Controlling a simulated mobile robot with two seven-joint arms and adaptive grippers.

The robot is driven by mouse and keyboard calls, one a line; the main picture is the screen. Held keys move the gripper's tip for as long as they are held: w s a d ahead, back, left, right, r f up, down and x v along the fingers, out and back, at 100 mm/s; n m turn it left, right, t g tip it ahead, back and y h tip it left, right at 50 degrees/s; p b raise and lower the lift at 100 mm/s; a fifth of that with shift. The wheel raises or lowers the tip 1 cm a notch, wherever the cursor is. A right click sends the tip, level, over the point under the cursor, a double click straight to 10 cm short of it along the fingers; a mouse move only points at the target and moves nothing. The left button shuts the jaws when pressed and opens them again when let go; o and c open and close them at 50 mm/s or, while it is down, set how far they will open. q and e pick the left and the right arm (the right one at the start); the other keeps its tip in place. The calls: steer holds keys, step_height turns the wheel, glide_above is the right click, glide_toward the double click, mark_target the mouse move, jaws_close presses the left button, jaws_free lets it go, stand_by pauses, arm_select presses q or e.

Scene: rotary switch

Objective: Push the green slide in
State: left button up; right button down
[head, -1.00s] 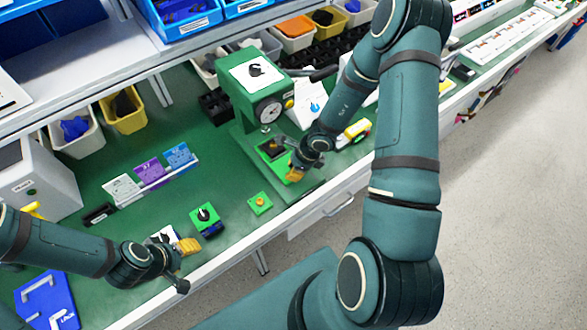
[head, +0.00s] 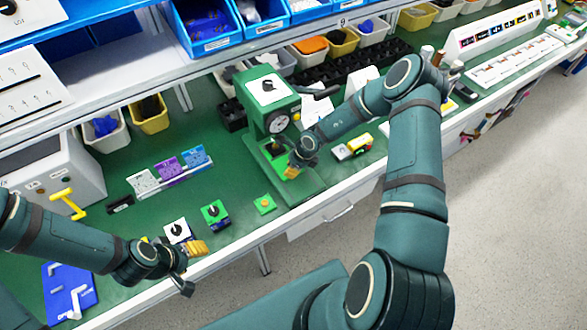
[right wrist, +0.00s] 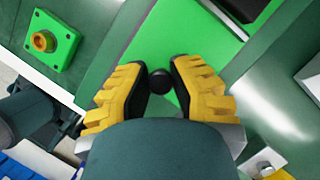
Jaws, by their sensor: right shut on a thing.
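The green slide (right wrist: 185,40) is a bright green plate on the darker green base of a machine with a dial (head: 277,123). A round black knob (right wrist: 160,81) stands on it. My right gripper (head: 292,168) has its yellow fingers around this knob and is shut on it; the knob also sits between the fingertips in the right wrist view. In the head view the gripper and forearm hide much of the slide. My left gripper (head: 195,250) is low at the table's front edge, away from the slide; its opening cannot be made out.
A small green plate with an orange knob (head: 264,204) lies left of the machine's base. Switch blocks (head: 215,213) stand near my left gripper. A yellow-and-white item (head: 353,147) lies right of the machine. Shelves and bins (head: 150,113) are behind.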

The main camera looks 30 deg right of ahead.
steer(key=shift+w, duration=0.15)
steer(key=c, duration=0.8)
jaws_free()
steer(key=shift+w, duration=0.2)
steer(key=shift+r, duration=0.1)
steer(key=shift+d+r, duration=0.1)
steer(key=shift+r, duration=0.1)
steer(key=s+d, duration=0.2)
steer(key=d, duration=0.1)
steer(key=s+d, duration=0.6)
steer(key=shift+s+r, duration=0.1)
steer(key=shift+r, duration=0.15)
steer(key=shift+d, duration=0.1)
steer(key=shift+s, duration=0.1)
